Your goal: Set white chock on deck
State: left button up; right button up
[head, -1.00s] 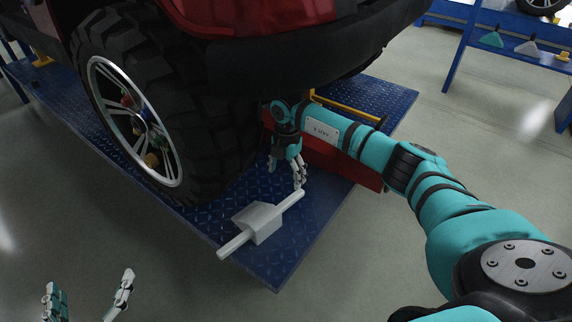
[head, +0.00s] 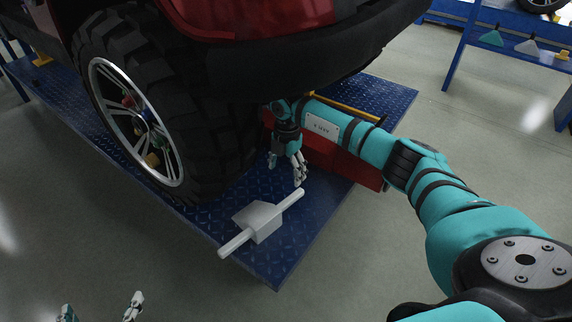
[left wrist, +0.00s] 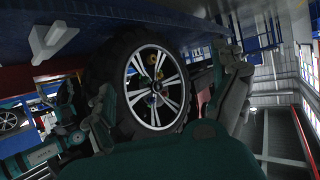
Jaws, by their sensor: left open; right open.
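The white chock (head: 258,220), a block with a long bar through it, lies on the blue deck (head: 275,262) near its front corner. It also shows in the left wrist view (left wrist: 50,36). My right gripper (head: 286,176) is open and empty, just above and behind the chock's far bar end, beside the tyre; I see no contact. My left gripper (head: 102,309) is open and empty, low at the left over the floor, partly cut off by the bottom edge. Its fingers frame the wheel in the left wrist view (left wrist: 168,88).
The car's large tyre (head: 180,110) stands on the deck behind the chock, with the red and black bumper above. A red block (head: 335,160) sits on the deck behind my right arm. A blue rack (head: 505,45) stands at the back right. The floor in front is clear.

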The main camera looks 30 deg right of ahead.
pick_arm(q)
jog(key=shift+s+a+f+g+y+p, duration=0.15)
jog(key=shift+s+a+f+g+p, duration=0.1)
jog(key=shift+s+f+g, duration=0.4)
jog(key=shift+s+a+f+g+y+p, duration=0.2)
jog(key=shift+s+a+f+g, duration=0.1)
jog(key=shift+s+f+g, duration=0.3)
jog(key=shift+s+a+f+g+y+p, duration=0.15)
jog(key=shift+s+a+f+g, duration=0.1)
jog(key=shift+s+f+g, duration=0.45)
jog(key=shift+f+t, duration=0.15)
jog(key=shift+t, duration=0.1)
